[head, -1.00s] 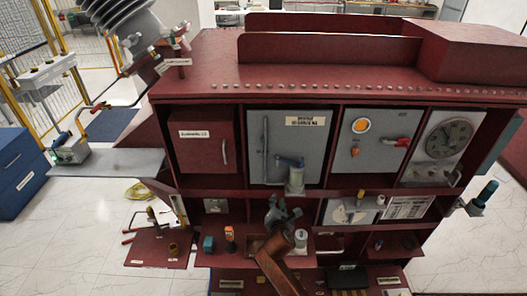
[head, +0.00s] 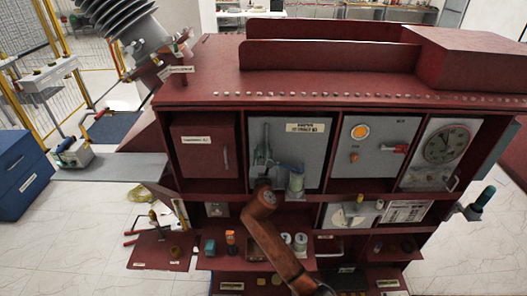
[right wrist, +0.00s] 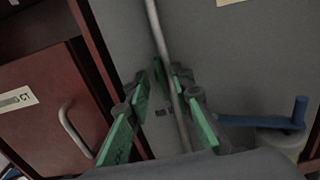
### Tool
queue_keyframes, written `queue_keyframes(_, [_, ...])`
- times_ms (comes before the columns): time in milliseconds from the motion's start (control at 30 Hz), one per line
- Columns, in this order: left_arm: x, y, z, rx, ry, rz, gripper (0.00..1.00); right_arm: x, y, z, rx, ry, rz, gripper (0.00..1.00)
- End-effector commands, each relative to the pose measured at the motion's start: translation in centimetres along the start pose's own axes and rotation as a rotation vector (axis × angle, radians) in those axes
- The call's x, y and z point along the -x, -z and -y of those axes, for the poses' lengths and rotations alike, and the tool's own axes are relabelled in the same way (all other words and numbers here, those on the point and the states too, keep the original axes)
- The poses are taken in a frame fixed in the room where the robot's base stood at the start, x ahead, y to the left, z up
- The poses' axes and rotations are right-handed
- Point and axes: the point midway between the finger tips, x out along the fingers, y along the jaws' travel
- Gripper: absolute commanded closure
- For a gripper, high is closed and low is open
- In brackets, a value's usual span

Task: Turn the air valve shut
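A pale valve body with a blue lever (head: 297,182) stands in front of the grey door (head: 305,150) in the cabinet. The blue lever (right wrist: 292,118) also shows at the right of the right wrist view. No readable label says which fitting is the air valve. My right gripper (head: 264,142) is up at the left part of the grey door. In the right wrist view, its green-padded fingers (right wrist: 158,100) are spread apart, with the door's long grey handle rod (right wrist: 160,40) running between them. The blue lever is to the right of the fingers, apart from them. My left gripper is not in view.
Left of the grey door is a red door (head: 205,152) with a handle. A shelf below carries small jars (head: 300,240). A grey side shelf (head: 115,167) juts left.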

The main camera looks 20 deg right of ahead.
Motion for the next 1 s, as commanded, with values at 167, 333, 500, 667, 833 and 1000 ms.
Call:
queue_keyframes(167, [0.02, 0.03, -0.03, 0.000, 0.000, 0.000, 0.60, -0.36, 0.04, 0.00, 0.000, 0.000, -0.001, 0.78])
queue_keyframes(333, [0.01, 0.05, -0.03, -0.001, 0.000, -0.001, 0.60, -0.33, 0.04, 0.00, -0.001, 0.000, -0.001, 0.80])
queue_keyframes(500, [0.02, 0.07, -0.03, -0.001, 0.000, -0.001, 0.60, -0.32, 0.05, 0.01, -0.001, 0.000, -0.001, 0.92])
queue_keyframes(667, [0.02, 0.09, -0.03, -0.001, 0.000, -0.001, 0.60, -0.31, 0.05, 0.00, -0.001, 0.000, -0.001, 1.00])
queue_keyframes(833, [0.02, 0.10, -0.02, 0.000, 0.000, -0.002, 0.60, -0.31, 0.05, -0.01, -0.001, 0.000, -0.001, 1.00])
queue_keyframes(1000, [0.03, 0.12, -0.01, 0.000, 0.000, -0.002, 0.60, -0.30, 0.05, -0.01, -0.002, 0.000, -0.001, 1.00])
